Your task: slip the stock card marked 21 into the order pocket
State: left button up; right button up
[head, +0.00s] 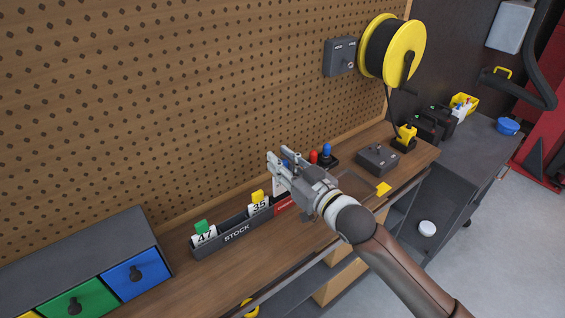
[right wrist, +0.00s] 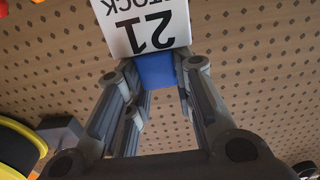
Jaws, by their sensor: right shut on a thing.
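My right gripper (head: 276,164) is shut on the blue tab (right wrist: 157,72) of a white card. The wrist view shows this stock card marked 21 (right wrist: 145,28), upside down in the picture. In the head view a white part of it (head: 277,187) hangs below the fingers, mostly hidden by them. Just below it is a red holder (head: 285,205), probably the order pocket, partly covered by my gripper and arm. Whether the card touches it I cannot tell. The dark STOCK rack (head: 237,233) stands left of it. My left gripper is not in view.
The rack holds card 47 (head: 205,236) with a green tab and card 35 (head: 259,206) with a yellow tab. A drawer unit (head: 75,262) stands at left. Red and blue-topped items (head: 326,152), a grey box (head: 377,159) and a pegboard (head: 190,90) are behind and right.

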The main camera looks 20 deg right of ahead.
jog(key=shift+f+b, duration=1.65)
jog(key=shift+f, duration=0.55)
jog(key=o, duration=0.9)
jog(key=v, duration=1.2)
